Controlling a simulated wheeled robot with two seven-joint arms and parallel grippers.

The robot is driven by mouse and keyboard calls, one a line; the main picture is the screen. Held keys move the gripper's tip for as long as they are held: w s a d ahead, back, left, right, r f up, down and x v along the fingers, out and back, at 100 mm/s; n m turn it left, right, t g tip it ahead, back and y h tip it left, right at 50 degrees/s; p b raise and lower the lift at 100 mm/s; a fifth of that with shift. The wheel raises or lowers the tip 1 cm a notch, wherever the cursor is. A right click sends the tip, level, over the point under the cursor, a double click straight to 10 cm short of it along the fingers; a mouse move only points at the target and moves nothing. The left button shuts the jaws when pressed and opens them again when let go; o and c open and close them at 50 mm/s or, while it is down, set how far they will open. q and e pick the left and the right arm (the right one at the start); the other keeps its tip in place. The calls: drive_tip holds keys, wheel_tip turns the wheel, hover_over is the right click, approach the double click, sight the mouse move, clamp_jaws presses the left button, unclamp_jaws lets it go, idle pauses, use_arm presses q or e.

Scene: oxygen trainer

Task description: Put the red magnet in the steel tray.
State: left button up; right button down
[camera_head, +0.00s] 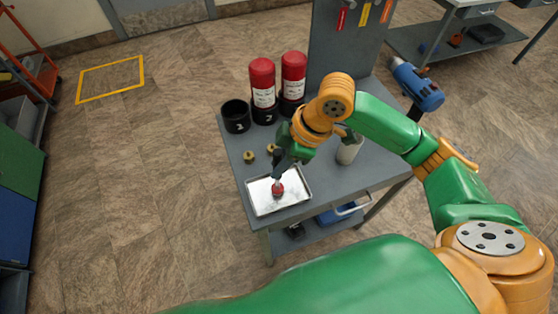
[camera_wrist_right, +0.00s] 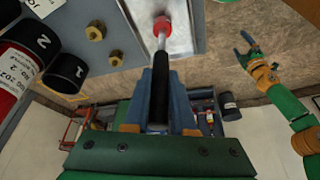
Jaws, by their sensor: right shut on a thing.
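The red magnet (camera_head: 277,189) is a red head at the end of a thin metal shaft with a black handle, also seen in the right wrist view (camera_wrist_right: 162,27). My right gripper (camera_head: 283,160) is shut on the black handle (camera_wrist_right: 159,95) and points it down at the steel tray. The magnet's head is over the inside of the shallow steel tray (camera_head: 262,212); I cannot tell whether it touches the tray floor. My left gripper (camera_wrist_right: 248,46) is in the right wrist view, open and empty, away from the table.
Two brass fittings (camera_head: 249,157) lie behind the tray. An empty black holder (camera_head: 236,116) and two red cylinders (camera_head: 263,83) in black holders stand at the back left. A whitish cup (camera_head: 349,150) stands right of my gripper.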

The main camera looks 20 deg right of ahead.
drive_tip(key=shift+f, duration=0.1)
drive_tip(key=c, duration=0.7)
unclamp_jaws()
drive_tip(key=shift+c, duration=0.2)
drive_tip(key=v, duration=1.2)
drive_tip(key=shift+p, duration=0.4)
drive_tip(key=shift+s, duration=0.1)
